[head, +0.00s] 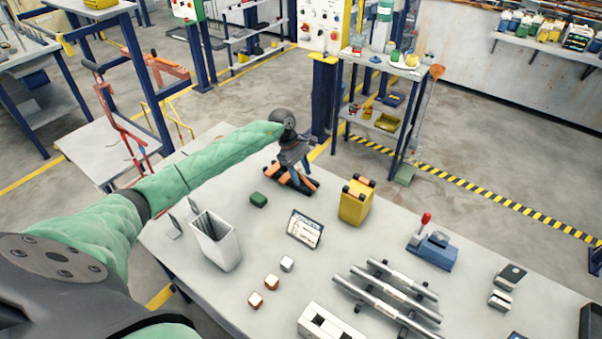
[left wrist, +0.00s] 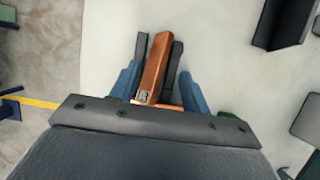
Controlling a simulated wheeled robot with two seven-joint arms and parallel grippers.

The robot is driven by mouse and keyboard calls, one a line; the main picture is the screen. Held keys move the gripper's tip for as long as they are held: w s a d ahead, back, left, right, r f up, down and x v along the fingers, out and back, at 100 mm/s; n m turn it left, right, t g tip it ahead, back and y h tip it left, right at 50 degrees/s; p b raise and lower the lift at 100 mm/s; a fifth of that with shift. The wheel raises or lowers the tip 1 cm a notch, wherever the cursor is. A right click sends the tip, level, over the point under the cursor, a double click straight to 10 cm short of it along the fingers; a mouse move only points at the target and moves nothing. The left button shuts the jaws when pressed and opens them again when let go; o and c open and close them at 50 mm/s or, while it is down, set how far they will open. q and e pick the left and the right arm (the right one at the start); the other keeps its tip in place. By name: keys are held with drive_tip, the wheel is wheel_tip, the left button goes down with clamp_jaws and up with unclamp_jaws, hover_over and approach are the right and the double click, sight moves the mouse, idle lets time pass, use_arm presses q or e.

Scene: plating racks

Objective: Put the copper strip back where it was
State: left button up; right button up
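My left gripper (head: 304,165) reaches over the table to an orange-and-black piece (head: 284,180) near the far edge. In the left wrist view, the blue fingers of the left gripper (left wrist: 160,88) are apart, one on each side of an orange-brown bar (left wrist: 157,62). Dark bars flank it, and a second orange edge crosses near the finger bases. Contact between fingers and bar cannot be made out. I cannot tell which part, if any, is the copper strip. My right gripper is not in view.
On the table (head: 200,285) stand a white bin (head: 215,243), a green block (head: 259,200), a framed card (head: 305,229), a yellow block (head: 356,203), small cubes (head: 271,282), a rack of silver bars (head: 385,300) and a blue device with a red-knobbed lever (head: 432,252).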

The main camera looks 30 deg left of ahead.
use_arm(q)
drive_tip(key=shift+r, duration=0.15)
drive_tip(key=shift+a+r+p, duration=0.15)
drive_tip(key=shift+r+p, duration=0.3)
drive_tip(key=shift+p, duration=0.05)
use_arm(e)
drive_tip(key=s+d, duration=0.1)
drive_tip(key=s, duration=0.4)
use_arm(q)
drive_tip(key=b+v, duration=0.1)
drive_tip(key=v, duration=1)
drive_tip(key=shift+r+b, duration=0.2)
drive_tip(key=shift+b, duration=0.15)
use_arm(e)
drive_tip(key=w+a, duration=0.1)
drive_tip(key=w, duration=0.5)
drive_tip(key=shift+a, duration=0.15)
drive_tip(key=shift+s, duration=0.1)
